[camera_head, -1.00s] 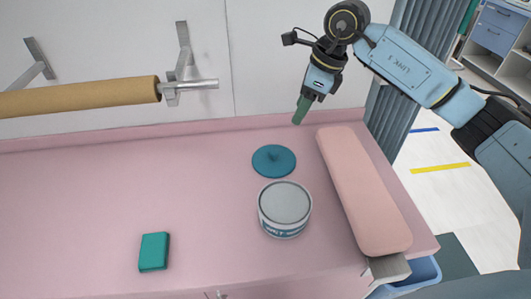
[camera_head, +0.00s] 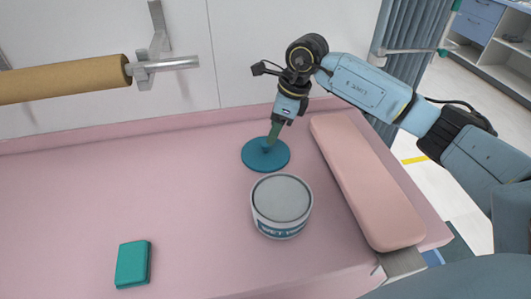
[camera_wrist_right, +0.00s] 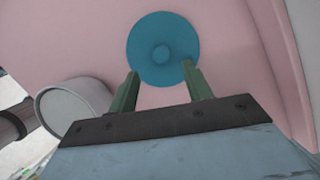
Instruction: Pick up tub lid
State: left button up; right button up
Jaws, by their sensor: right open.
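The tub lid (camera_head: 258,157) is a round teal-blue disc with a small knob in its middle. It lies flat on the pink table top behind the tub. My right gripper (camera_head: 272,140) is just above the lid, pointing down at it. In the right wrist view the lid (camera_wrist_right: 163,36) lies beyond the two green fingers, its knob roughly in line with the gap between the fingertips (camera_wrist_right: 160,70). The fingers are apart and hold nothing. The white tub (camera_head: 281,208) stands upright in front of the lid, with a grey top. My left gripper does not show.
A long pink padded cushion (camera_head: 365,185) lies right of the tub and lid. A teal box (camera_head: 133,264) lies at the front left. A brown paper roll (camera_head: 65,77) hangs on a wall bracket. The pink table top (camera_head: 90,190) is clear at the left.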

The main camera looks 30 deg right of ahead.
aim_at(266, 149)
jog(key=shift+w+x, duration=0.15)
jog(key=shift+x, duration=1.2)
jog(key=shift+w+x, duration=0.15)
jog(key=shift+x, duration=1.25)
jog(key=shift+a+r, duration=0.1)
jog(key=shift+r, duration=0.05)
jog(key=c, duration=1.1)
